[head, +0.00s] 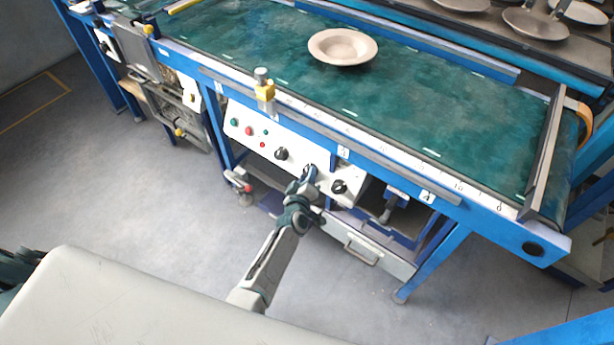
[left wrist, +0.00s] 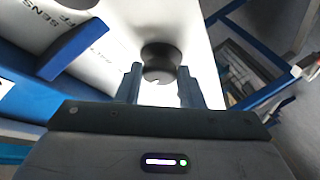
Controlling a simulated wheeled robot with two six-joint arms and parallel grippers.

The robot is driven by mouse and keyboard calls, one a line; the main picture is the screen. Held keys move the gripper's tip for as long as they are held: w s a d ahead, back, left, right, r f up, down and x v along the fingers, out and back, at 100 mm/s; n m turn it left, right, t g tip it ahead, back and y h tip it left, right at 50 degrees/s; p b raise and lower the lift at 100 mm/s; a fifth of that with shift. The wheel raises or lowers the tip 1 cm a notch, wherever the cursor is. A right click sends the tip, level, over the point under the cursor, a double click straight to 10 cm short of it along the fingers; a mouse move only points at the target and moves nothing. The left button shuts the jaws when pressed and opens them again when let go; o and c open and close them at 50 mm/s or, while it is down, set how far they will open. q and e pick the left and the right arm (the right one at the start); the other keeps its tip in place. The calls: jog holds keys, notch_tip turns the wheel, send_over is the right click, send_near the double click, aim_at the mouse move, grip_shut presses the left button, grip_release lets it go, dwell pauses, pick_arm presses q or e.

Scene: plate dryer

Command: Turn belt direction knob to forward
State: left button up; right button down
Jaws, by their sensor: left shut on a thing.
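The white control panel (head: 295,157) on the front of the belt frame carries a row of black knobs: a left knob (head: 281,154), a middle one mostly behind my gripper, and a right knob (head: 339,187). My left gripper (head: 310,172) is at the middle knob, shut on it. In the left wrist view my two fingers (left wrist: 160,88) stand either side of a black round knob (left wrist: 160,56) on the white panel. I cannot read the knob labels or its pointer setting. My right gripper is not in view.
Green and red buttons (head: 248,131) sit left of the knobs. Above is the green belt (head: 430,110) with a beige plate (head: 343,47) on it. A yellow-topped sensor (head: 265,90) stands on the frame's edge. A drawer (head: 365,250) is below; the floor in front is clear.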

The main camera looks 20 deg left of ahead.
pick_arm(q)
jog(key=shift+w+r, duration=0.1)
jog(key=o, duration=1)
jog(key=shift+c, duration=0.2)
jog(key=s+r, duration=0.1)
jog(key=s, duration=0.9)
jog(key=shift+s+d+r, duration=0.35)
jog(key=shift+d+r, duration=0.05)
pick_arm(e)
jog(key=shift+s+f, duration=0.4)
pick_arm(q)
jog(key=shift+f, duration=0.1)
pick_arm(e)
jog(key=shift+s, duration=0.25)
